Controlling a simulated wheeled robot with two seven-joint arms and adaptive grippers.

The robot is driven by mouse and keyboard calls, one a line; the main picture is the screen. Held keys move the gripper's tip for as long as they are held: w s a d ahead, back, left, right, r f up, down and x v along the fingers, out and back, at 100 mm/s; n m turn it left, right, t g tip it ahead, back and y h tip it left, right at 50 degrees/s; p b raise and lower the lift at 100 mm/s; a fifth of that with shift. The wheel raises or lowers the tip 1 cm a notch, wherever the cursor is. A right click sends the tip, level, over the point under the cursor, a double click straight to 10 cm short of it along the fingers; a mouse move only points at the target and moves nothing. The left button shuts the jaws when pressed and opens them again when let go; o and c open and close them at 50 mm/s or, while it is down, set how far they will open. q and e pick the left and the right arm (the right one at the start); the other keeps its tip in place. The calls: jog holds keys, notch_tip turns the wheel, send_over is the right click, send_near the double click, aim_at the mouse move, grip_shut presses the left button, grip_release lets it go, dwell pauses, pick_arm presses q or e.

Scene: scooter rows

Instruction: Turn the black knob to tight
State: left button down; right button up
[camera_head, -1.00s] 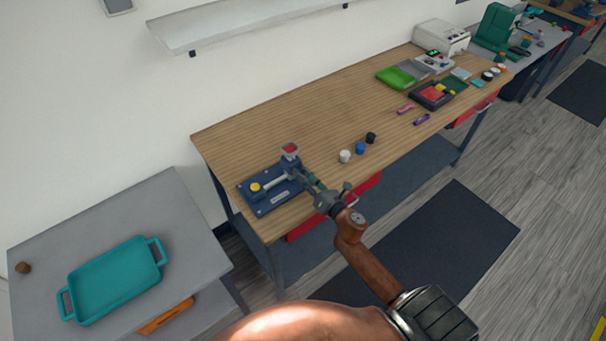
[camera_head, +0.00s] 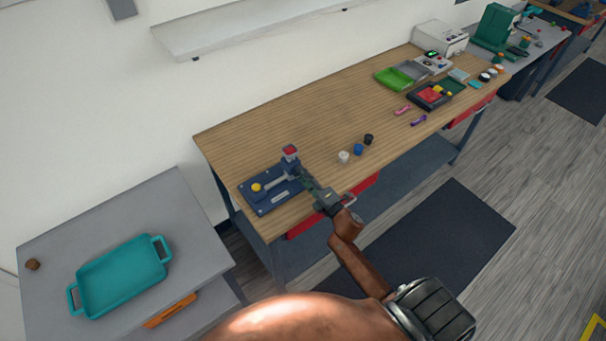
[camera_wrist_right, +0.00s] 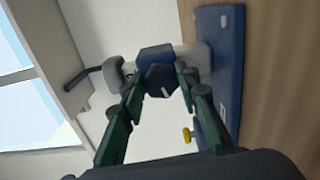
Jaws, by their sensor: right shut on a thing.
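The blue fixture (camera_head: 262,203) sits at the near left corner of the wooden bench, with a yellow knob (camera_head: 256,187), a grey bar and a post with a red top (camera_head: 290,150). My right gripper (camera_head: 302,176) reaches the post from the front right. In the right wrist view, the black knob (camera_wrist_right: 161,81) is dark and faceted, with a short white mark on its face. The green fingers of my right gripper (camera_wrist_right: 159,86) are shut on it from both sides. In the head view, the gripper hides the knob. The tight marking cannot be read. My left gripper is not in view.
White, blue and black caps (camera_head: 358,149) stand on the bench (camera_head: 240,140) right of the fixture. Trays and devices fill its far end. A grey side table (camera_head: 195,235) with a teal tray (camera_head: 125,279) is at the left. A shelf (camera_head: 230,30) hangs above.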

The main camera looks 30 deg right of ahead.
jog(key=m+p, duration=0.3)
jog(key=m, duration=0.2)
jog(key=shift+m, duration=0.3)
jog(key=m+p, duration=0.3)
jog(key=m, duration=0.2)
jog(key=shift+f, duration=0.1)
jog(key=m+p, duration=0.2)
jog(key=m, duration=0.3)
jog(key=shift+a+m, duration=0.1)
jog(key=shift+m, duration=0.3)
jog(key=shift+a+f+m+p, duration=0.15)
jog(key=shift+m+p, duration=0.75)
jog(key=shift+m, duration=1.3)
jog(key=o, duration=1.2)
jog(key=shift+c, duration=0.2)
